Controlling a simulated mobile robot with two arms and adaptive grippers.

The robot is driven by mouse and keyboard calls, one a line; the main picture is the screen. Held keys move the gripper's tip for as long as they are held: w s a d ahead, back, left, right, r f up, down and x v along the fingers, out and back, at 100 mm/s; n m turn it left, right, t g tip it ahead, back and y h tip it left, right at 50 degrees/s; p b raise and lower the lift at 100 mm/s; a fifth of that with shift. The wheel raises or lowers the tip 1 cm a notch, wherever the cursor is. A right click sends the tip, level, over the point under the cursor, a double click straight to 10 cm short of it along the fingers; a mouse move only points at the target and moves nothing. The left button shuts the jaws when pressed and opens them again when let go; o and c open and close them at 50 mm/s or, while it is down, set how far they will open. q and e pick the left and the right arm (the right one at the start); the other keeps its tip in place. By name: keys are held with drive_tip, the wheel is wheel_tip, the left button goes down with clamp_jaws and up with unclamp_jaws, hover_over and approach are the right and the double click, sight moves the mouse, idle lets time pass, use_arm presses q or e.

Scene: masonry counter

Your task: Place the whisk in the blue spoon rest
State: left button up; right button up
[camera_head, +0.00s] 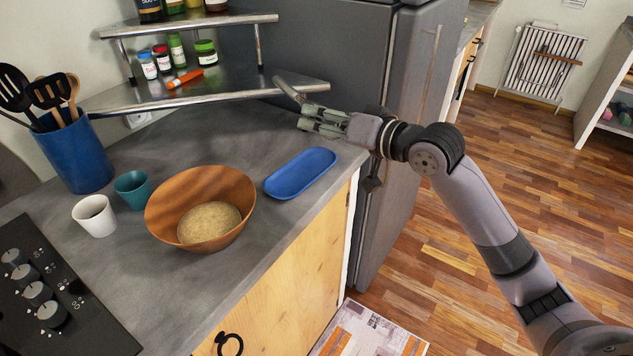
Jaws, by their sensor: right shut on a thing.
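The blue spoon rest (301,173) is a long, shallow oval tray lying flat on the grey counter, right of the wooden bowl and near the counter's right edge. My right gripper (312,117) is above the counter behind the spoon rest, reaching in from the right. It is shut on the whisk, whose grey handle (288,90) sticks out past the fingertips toward the upper left. The spoon rest is empty. My left gripper is not in view.
A wooden bowl (166,205) of grain stands left of the spoon rest, with a teal cup (133,190) and a white cup (95,216) beside it. A metal shelf (130,98) with jars is behind. A grey fridge (405,75) stands close behind my right gripper.

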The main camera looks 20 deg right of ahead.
sight(321, 197)
wheel_tip(321, 197, down, 15)
drive_tip(key=shift+f+b, duration=0.1)
drive_tip(key=shift+b, duration=0.35)
drive_tip(key=shift+f+b, duration=0.3)
drive_tip(key=shift+f, duration=0.3)
drive_tip(key=o, duration=1.3)
drive_tip(key=shift+s+f, duration=0.1)
drive_tip(key=shift+f, duration=0.05)
drive_tip(key=shift+c, duration=0.2)
